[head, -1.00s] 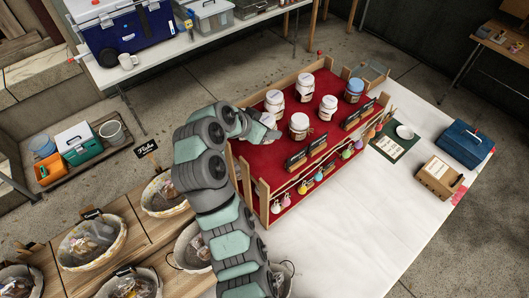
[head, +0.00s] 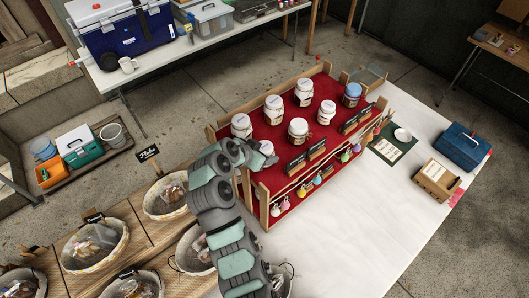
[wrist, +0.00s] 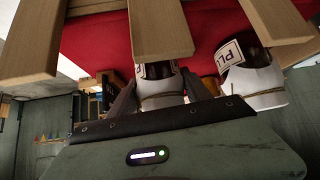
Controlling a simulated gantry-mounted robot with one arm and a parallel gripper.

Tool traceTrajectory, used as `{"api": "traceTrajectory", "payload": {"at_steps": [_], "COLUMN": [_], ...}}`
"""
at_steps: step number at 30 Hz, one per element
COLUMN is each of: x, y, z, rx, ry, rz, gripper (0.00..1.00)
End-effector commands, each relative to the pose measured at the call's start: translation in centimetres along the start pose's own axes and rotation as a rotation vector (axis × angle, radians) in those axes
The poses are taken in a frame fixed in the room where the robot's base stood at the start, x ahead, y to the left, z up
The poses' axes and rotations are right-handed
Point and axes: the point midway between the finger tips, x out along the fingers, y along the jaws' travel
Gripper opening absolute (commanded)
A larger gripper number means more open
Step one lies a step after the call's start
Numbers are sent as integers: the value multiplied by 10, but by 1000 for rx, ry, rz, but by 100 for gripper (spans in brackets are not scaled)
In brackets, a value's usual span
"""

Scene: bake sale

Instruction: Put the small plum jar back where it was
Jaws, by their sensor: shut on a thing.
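My gripper (head: 252,152) is shut on a small white-lidded jar (head: 266,147) at the near left end of the red-covered wooden stand (head: 282,187). In the wrist view the gripper (wrist: 160,84) has a finger on each side of this jar (wrist: 160,92). Its label is mostly hidden, and I cannot tell whether its base touches the stand. Another white-lidded jar (wrist: 250,80) is close beside it, with "PL" readable on its label. In the head view several white-lidded jars stand on the red top, including one at its left end (head: 241,125).
Wooden slats (wrist: 160,28) of the stand are close to the held jar. A blue-lidded jar (head: 353,94) is at the stand's far right. Small dark signs (head: 297,163) line the front, above hanging coloured items. Baskets (head: 165,196) are at lower left.

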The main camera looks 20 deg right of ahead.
Motion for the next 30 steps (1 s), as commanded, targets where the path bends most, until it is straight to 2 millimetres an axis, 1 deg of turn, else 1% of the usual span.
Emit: {"api": "traceTrajectory", "payload": {"at_steps": [2,3,9,11,17,21,23,26,30], "x": [2,1,1,1,1,-3,-9,-24,-57], "y": [0,0,0,0,0,-1,-2,-1,-2], "z": [1,1,1,1,1,0,0,1,1], "rx": [1,0,0,0,0,-1,-1,0,0], "ry": [2,1,1,1,1,1,4,3,4], "rz": [-1,-1,0,0,0,-1,-5,-3,-5], "gripper": [1,59,75,79,79,79,79,79,79]}}
